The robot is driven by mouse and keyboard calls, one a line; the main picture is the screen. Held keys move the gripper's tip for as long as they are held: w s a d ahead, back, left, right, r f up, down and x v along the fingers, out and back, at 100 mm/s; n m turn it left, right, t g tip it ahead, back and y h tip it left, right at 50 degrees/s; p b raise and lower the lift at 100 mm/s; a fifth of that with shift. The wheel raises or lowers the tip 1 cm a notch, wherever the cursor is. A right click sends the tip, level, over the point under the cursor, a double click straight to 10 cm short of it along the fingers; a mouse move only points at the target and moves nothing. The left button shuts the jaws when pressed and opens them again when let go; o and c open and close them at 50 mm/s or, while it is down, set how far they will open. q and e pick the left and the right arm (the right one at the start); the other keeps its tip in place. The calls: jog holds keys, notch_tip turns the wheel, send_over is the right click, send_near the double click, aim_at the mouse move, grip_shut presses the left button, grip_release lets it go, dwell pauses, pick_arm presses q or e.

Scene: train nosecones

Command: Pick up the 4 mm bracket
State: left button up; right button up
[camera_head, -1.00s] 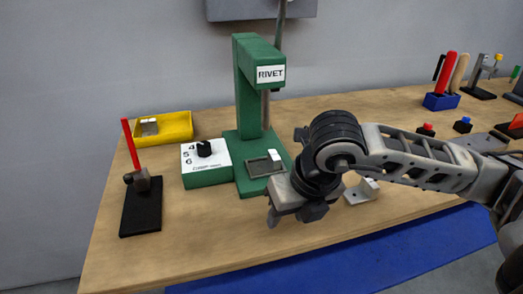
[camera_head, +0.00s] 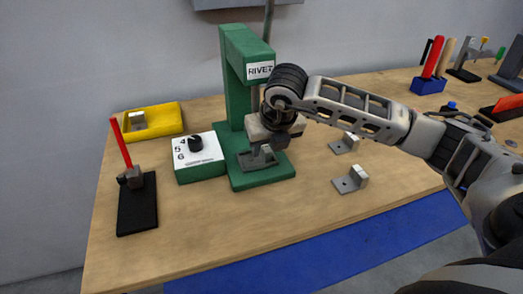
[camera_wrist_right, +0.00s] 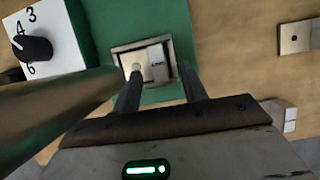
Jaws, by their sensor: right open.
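A small metal bracket (camera_head: 258,160) sits in the fixture on the base of the green rivet press (camera_head: 235,80). In the right wrist view this bracket (camera_wrist_right: 157,63) has a small dark label on its raised pale block, too small to read surely. My right gripper (camera_head: 263,152) is just above it, under the press head. In the wrist view the gripper (camera_wrist_right: 160,88) is open, its two fingers apart on either side of the bracket's near end. I cannot tell whether they touch it. My left gripper is not in view.
Two similar brackets (camera_head: 345,143) (camera_head: 351,180) lie on the wooden table right of the press. Another (camera_head: 138,121) is in the yellow tray (camera_head: 165,121). A dial box (camera_head: 200,157) stands left of the press, close to the gripper. A red-handled tool (camera_head: 122,145) stands further left.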

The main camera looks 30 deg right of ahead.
jog(key=shift+w+d+f, duration=0.1)
jog(key=shift+w+f, duration=0.3)
jog(key=shift+f, duration=0.15)
grip_shut()
jog(key=shift+r, duration=0.1)
